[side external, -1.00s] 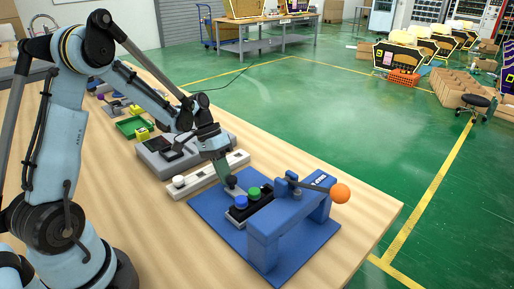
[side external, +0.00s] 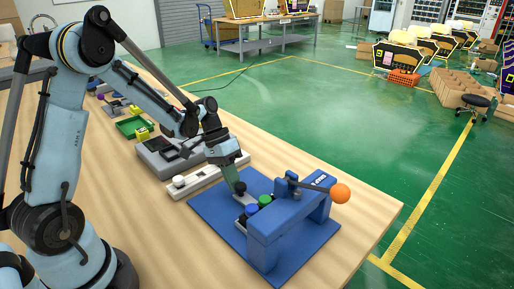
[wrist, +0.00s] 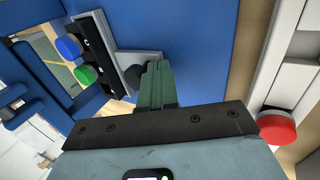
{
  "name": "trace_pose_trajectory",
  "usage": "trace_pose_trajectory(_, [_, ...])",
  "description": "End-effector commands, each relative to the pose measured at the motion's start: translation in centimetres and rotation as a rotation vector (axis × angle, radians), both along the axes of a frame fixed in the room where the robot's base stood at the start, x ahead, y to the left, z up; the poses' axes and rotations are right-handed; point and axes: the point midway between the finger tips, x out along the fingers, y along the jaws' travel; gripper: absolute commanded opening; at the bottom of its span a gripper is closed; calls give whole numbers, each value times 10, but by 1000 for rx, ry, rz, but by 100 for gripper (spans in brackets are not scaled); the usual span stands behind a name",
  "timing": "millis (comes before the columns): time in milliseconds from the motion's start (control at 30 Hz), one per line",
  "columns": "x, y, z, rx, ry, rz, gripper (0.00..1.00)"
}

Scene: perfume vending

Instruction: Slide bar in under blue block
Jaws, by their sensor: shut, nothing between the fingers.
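The blue block (side external: 278,228) is an arch-shaped press with an orange-ball lever (side external: 340,193), standing on a blue mat (side external: 213,212). The bar (wrist: 92,45) is black with a blue cap (side external: 251,210) and a green cap (side external: 264,201) on it. In the side view the bar is right at the arch, its far part hidden behind it. A grey piece with a dark round knob (side external: 240,187) is at the bar's near side. My gripper (side external: 236,180) is shut and empty, its tips down at the knob; the wrist view shows its fingers (wrist: 154,70) beside the knob, contact unclear.
A white strip (side external: 205,178) with a white knob lies behind the mat; the wrist view shows a red button (wrist: 277,127) at a white strip. A grey device (side external: 160,155) and green tray (side external: 132,127) stand farther left. The table's front right is clear.

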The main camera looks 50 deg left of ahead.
Motion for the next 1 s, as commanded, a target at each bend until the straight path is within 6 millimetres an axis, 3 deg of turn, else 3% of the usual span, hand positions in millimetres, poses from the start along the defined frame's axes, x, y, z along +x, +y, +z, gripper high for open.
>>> trace_pose_trajectory(1000, [0,-21,0,0,0,-2,0])
